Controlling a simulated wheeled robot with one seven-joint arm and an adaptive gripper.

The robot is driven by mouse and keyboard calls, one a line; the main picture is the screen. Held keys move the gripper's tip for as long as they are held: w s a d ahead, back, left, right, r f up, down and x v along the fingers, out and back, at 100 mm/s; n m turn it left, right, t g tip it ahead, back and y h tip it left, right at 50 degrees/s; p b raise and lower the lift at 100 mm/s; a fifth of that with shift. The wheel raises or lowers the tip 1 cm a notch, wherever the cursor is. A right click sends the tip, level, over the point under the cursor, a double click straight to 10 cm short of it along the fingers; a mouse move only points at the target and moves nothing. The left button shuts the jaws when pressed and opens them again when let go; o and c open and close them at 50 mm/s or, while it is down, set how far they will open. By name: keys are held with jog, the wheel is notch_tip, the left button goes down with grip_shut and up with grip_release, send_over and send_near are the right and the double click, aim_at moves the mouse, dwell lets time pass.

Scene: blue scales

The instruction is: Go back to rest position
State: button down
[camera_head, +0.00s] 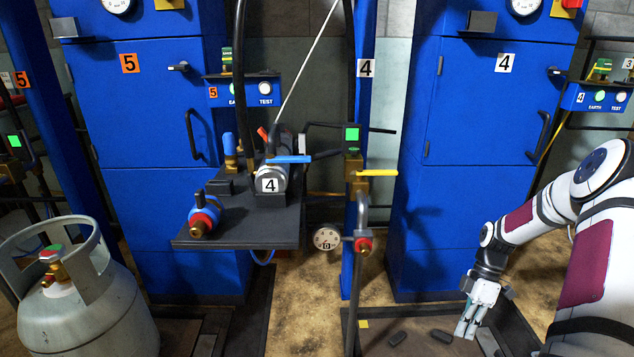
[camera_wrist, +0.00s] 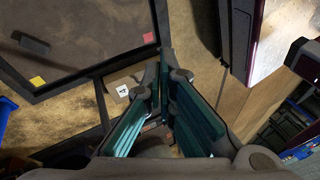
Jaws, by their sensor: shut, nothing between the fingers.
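My gripper (camera_head: 467,330) hangs low at the right in the head view, below my white arm, with its fingers pointing down. In the wrist view my gripper (camera_wrist: 160,95) shows its teal finger pads running toward each other, with nothing held between them. It is over the floor area near a dark framed tray (camera_wrist: 95,40) and touches nothing that I can see.
Blue cabinets (camera_head: 480,110) stand behind at right and left (camera_head: 150,110). A dark shelf (camera_head: 240,232) with valves and hoses sits in the middle. A grey gas cylinder (camera_head: 90,315) stands at lower left.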

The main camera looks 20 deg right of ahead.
jog(key=a+r+m+h, duration=0.2)
jog(key=a+r, duration=0.3)
jog(key=r, duration=0.6)
jog(key=a+r+m+h, duration=0.2)
jog(key=a+r, duration=0.3)
jog(key=r, duration=0.5)
jog(key=s+a+r+m+h, duration=0.1)
jog(key=s+a+r+m, duration=0.15)
jog(key=a+r, duration=0.3)
jog(key=s+a+r+m, duration=0.1)
jog(key=s+a+r, duration=0.2)
jog(key=a+r, duration=0.25)
jog(key=s+a+r+m+t, duration=0.25)
jog(key=s+a, duration=0.25)
jog(key=s, duration=0.4)
jog(key=s+a+r+m+t, duration=0.1)
jog(key=s+a+m, duration=0.2)
jog(key=s+a, duration=0.35)
notch_tip(320, 180, up, 39)
jog(key=s+d+t+p, duration=0.1)
jog(key=t+p, duration=0.3)
jog(key=p, duration=3.4)
jog(key=shift+s+d+r+y, duration=0.15)
jog(key=shift+s+y, duration=0.15)
jog(key=shift+s, duration=0.25)
